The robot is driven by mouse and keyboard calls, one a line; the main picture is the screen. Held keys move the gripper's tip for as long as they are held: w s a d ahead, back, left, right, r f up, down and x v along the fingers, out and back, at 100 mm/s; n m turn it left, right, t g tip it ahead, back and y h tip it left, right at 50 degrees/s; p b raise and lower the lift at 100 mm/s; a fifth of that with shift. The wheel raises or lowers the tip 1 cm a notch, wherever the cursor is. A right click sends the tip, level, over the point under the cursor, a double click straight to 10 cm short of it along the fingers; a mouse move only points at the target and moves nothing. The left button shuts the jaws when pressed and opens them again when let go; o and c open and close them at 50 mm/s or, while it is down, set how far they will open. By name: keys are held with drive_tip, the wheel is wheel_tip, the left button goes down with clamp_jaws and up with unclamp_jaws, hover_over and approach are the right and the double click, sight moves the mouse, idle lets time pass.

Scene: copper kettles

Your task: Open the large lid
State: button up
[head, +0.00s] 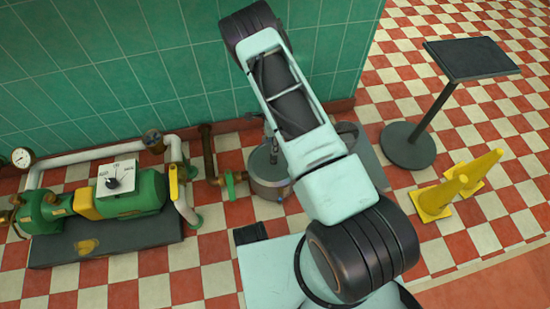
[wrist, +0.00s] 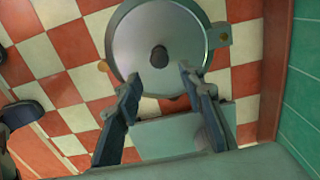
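The large lid (wrist: 135,40) is a round grey metal disc with a dark knob (wrist: 159,57) at its centre, seen from above in the wrist view. It appears to lie flat over the vessel. In the head view, the squat metal vessel (head: 268,185) stands on the floor near the green wall, partly hidden by my arm. My gripper (wrist: 158,72) is open and empty. Its two fingers reach over the lid's near part, one on each side of the knob. The knob shows free between them, and I cannot tell the height gap.
A green pump (head: 135,192) with white pipes stands left of the vessel. A valve pipe (head: 230,184) sits close beside it. A dark-topped stand (head: 410,145) and yellow cones (head: 440,198) are at the right. The green tiled wall (head: 120,70) is behind.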

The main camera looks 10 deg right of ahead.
sight(274, 158)
wheel_tip(274, 158, down, 11)
drive_tip(key=b, duration=0.3)
drive_tip(key=shift+s+b, duration=0.1)
drive_tip(key=shift+b, duration=0.3)
drive_tip(key=shift+r, duration=0.1)
drive_tip(key=shift+c, duration=0.4)
clamp_jaws()
